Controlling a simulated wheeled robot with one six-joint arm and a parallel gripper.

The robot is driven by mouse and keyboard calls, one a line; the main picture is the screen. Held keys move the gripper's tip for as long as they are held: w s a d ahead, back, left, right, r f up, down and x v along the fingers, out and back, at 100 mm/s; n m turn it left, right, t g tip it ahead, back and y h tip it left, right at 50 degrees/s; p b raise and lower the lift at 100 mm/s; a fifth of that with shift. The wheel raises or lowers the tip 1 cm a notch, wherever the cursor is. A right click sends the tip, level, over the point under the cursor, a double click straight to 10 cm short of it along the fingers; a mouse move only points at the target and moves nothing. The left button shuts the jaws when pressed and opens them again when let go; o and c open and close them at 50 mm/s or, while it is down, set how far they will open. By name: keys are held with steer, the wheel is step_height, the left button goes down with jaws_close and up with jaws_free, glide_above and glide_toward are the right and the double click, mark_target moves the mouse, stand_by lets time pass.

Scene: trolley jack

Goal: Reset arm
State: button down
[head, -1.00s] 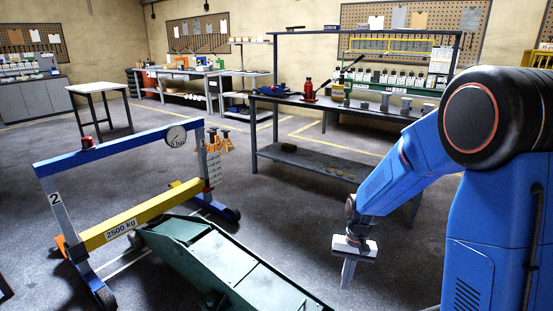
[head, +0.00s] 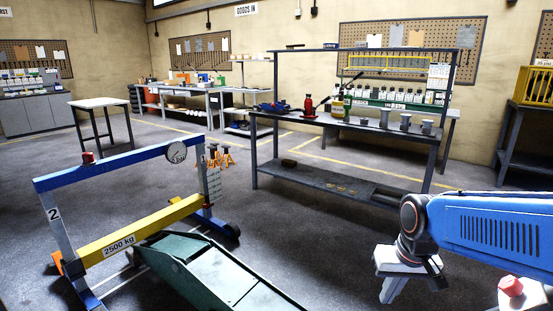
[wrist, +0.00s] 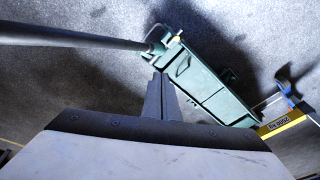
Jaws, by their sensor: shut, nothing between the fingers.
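My gripper (head: 390,290) hangs at the lower right of the head view, fingers pointing down, over the floor to the right of the green trolley jack. In the wrist view my gripper (wrist: 160,100) has its fingers together, with nothing held between them. The green trolley jack (head: 215,270) lies at the lower middle of the head view. It also shows in the wrist view (wrist: 205,85), beyond my fingertips, with a grey handle bar (wrist: 75,37) running to the left edge. My gripper appears apart from the jack.
A blue and yellow frame (head: 150,222) marked 2500 kg stands left of the jack. A long workbench (head: 290,118) with a red bottle (head: 308,104) and metal cylinders stands behind. A red knob (head: 511,286) is at the lower right. The floor between jack and bench is clear.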

steer(key=s+d+r+t, duration=0.2)
steer(key=s+r, duration=0.2)
steer(key=s, duration=0.6)
steer(key=shift+s+d+r+n+t+h, duration=0.2)
steer(key=shift+s+n+t+h, duration=0.1)
steer(key=shift+s+n, duration=0.1)
